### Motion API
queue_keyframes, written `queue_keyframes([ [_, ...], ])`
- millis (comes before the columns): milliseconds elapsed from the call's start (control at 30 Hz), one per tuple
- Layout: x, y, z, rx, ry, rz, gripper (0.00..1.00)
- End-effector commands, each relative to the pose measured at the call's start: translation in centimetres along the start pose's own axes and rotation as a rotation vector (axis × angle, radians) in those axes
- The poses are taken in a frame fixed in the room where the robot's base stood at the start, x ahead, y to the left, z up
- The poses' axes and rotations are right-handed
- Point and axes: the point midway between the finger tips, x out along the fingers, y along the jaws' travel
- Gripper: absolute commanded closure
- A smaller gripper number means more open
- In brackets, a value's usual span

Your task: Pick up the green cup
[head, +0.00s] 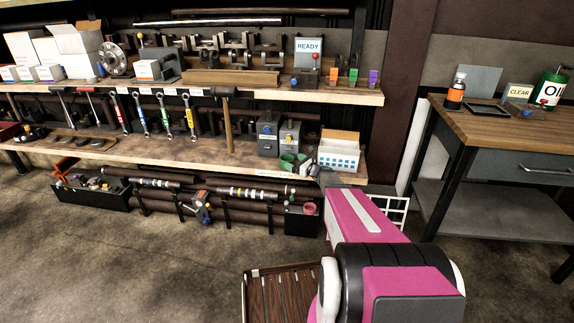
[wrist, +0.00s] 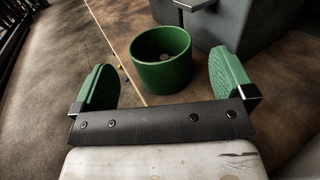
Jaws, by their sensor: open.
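The green cup (wrist: 162,66) stands upright and empty on the wooden shelf, close to its front edge, in the wrist view. In the head view a small green shape that looks like the cup (head: 287,161) is at the right part of the lower shelf, in front of the grey boxes. My gripper (wrist: 164,68) is open, with one green finger on each side of the cup's position in the picture and visible gaps to it. The cup lies slightly ahead of the fingers, and nothing is held. In the head view my arm partly hides the gripper.
Grey boxes (head: 290,138) stand close behind the cup, and one also shows in the wrist view (wrist: 235,22). The upper shelf (head: 330,96) is overhead. A workbench (head: 500,125) stands at the right.

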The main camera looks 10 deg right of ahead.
Motion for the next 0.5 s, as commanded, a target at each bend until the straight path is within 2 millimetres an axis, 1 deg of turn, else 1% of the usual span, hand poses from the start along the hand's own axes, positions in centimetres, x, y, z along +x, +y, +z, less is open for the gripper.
queue_keyframes([
  [33, 0.9, -0.1, -0.1, -0.001, 0.000, 0.001, 0.00],
  [100, 2.0, 0.0, -0.1, -0.001, 0.000, 0.003, 0.00],
  [233, 3.7, -0.1, -0.1, 0.000, 0.000, 0.001, 0.00],
  [333, 4.2, 0.0, -0.1, 0.000, 0.000, 0.001, 0.00],
  [500, 4.2, 0.0, 0.0, 0.000, 0.000, 0.000, 0.00],
])
